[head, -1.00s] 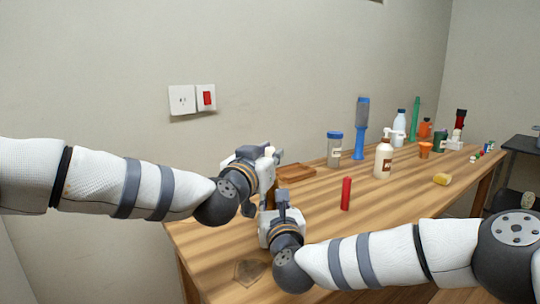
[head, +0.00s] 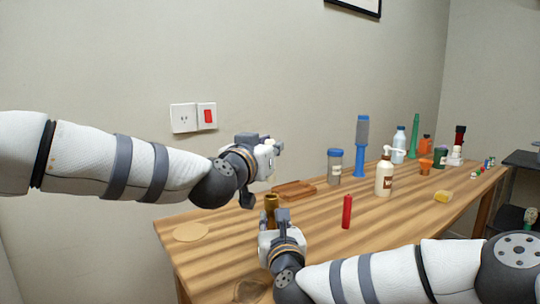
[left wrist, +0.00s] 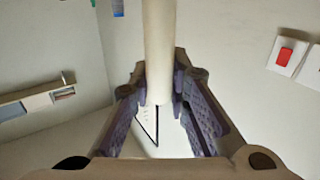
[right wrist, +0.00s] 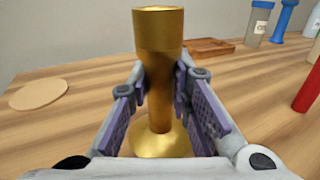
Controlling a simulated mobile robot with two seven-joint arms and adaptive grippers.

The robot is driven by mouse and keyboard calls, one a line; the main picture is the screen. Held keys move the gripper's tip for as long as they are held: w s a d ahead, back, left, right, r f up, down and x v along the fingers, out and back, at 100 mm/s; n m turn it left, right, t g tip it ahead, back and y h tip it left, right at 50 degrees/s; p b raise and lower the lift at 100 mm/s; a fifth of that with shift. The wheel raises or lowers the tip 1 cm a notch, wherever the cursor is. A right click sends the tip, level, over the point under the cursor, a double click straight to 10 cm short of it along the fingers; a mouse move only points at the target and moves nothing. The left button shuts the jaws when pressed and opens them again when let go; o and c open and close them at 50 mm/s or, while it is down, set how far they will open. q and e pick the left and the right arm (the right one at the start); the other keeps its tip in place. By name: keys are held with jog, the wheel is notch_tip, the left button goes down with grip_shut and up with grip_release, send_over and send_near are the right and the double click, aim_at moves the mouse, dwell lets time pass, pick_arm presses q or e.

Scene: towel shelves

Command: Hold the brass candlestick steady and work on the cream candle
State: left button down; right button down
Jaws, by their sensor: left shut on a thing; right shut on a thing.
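The brass candlestick (head: 271,204) stands upright on the wooden table, and its foot rests on the wood in the right wrist view (right wrist: 160,88). My right gripper (head: 278,224) is shut around its stem, and its fingers (right wrist: 160,95) show on both sides of it. The candlestick's cup is open at the top with no candle standing in it. My left gripper (head: 262,158) is above the candlestick, clear of the table. In the left wrist view the cream candle (left wrist: 160,50) is a pale cylinder clamped between the fingers (left wrist: 160,90), with its end free.
A beige disc (head: 190,232) lies at the table's left end. A wooden tray (head: 294,189) lies behind the candlestick. A red cylinder (head: 347,212) stands to the right.

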pick_arm(q)
jog(key=shift+r, duration=0.1)
jog(key=shift+r, duration=2)
pick_arm(e)
jog(key=c, duration=1.4)
grip_release()
